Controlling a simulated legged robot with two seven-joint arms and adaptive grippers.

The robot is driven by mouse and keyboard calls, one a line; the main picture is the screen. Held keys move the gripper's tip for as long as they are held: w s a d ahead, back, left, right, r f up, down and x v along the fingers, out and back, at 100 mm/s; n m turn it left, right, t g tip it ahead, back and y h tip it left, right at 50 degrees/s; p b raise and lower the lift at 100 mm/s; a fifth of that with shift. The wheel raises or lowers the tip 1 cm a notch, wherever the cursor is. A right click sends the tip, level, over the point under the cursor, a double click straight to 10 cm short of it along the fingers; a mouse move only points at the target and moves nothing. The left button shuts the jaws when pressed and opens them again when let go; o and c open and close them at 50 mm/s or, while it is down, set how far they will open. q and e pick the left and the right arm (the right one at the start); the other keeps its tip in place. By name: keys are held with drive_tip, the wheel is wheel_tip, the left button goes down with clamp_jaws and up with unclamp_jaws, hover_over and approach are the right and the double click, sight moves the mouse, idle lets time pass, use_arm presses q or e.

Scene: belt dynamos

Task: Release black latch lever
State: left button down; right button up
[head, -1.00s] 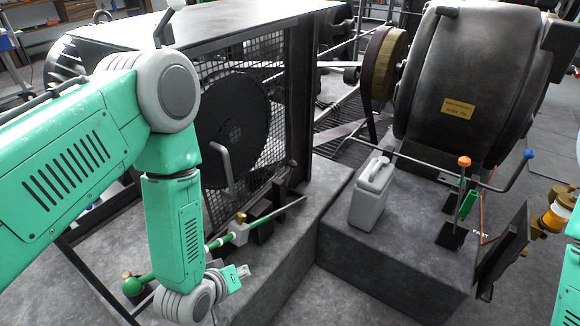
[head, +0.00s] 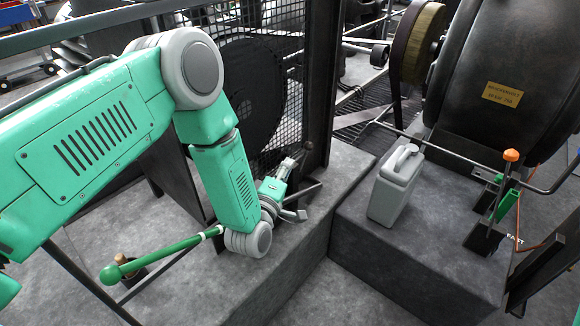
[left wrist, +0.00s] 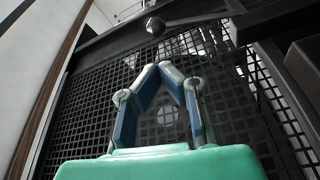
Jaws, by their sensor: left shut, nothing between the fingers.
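My left gripper (head: 287,166) is shut and empty, low in front of the black mesh guard (head: 304,75). A thin dark lever (head: 309,189) sticks out to the right just beside it, probably the black latch lever; its inner end is hidden behind my gripper and wrist. In the left wrist view my shut fingers (left wrist: 168,72) point up towards the mesh. My right gripper is not in view.
A green rod (head: 165,252) with a ball end runs left from near my wrist. A grey canister (head: 397,184) stands on the right block. An orange-topped lever (head: 510,156) and a green handle (head: 508,200) stand farther right. The floor between the blocks is clear.

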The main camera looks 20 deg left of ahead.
use_arm(q)
drive_tip(key=w+b, duration=0.2)
drive_tip(key=w, duration=0.5)
drive_tip(key=shift+w+r, duration=0.15)
drive_tip(key=shift+r, duration=0.05)
drive_tip(key=shift+f, duration=0.1)
